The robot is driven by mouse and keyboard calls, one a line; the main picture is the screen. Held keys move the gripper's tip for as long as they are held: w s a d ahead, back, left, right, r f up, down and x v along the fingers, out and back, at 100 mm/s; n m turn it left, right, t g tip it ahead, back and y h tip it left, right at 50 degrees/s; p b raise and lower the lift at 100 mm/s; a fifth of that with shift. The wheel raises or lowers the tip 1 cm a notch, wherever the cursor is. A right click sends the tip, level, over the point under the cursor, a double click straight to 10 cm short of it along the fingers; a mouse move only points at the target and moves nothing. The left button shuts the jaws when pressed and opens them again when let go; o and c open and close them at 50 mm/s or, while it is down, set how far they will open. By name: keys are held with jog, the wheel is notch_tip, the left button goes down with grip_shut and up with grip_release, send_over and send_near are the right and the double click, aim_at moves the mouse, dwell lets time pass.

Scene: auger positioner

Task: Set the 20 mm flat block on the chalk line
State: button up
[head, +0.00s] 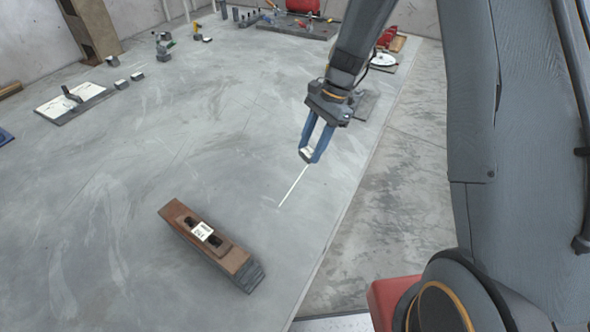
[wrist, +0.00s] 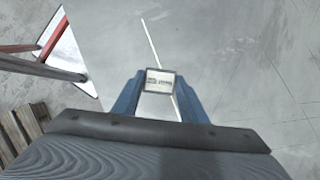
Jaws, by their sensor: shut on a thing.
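My gripper (head: 311,154) has blue fingers and is shut on a small block (head: 306,152) with a pale labelled top. In the wrist view the block (wrist: 159,82) sits between the fingertips of my gripper (wrist: 158,88), its printed label facing the camera but too small to read. The white chalk line (head: 293,187) runs on the grey table from below the fingertips toward the lower left. In the wrist view the chalk line (wrist: 151,42) runs up beyond the block and passes behind it. I cannot tell whether the block touches the table.
Several small blocks and tools stand along the back. The table's right edge is close to the line.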

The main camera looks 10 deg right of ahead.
notch_tip(320, 180, up, 3)
jog(key=w+a+m+t, duration=0.25)
jog(key=m+t, duration=0.25)
jog(key=m, duration=0.7)
jog(key=f+b, duration=0.1)
jog(key=f, duration=0.4)
jog(key=f+b, duration=0.1)
jog(key=f, duration=0.4)
jog(key=shift+s+a, duration=0.15)
jog(key=shift+s, duration=0.05)
jog(key=shift+f, duration=0.1)
jog(key=o, duration=1.3)
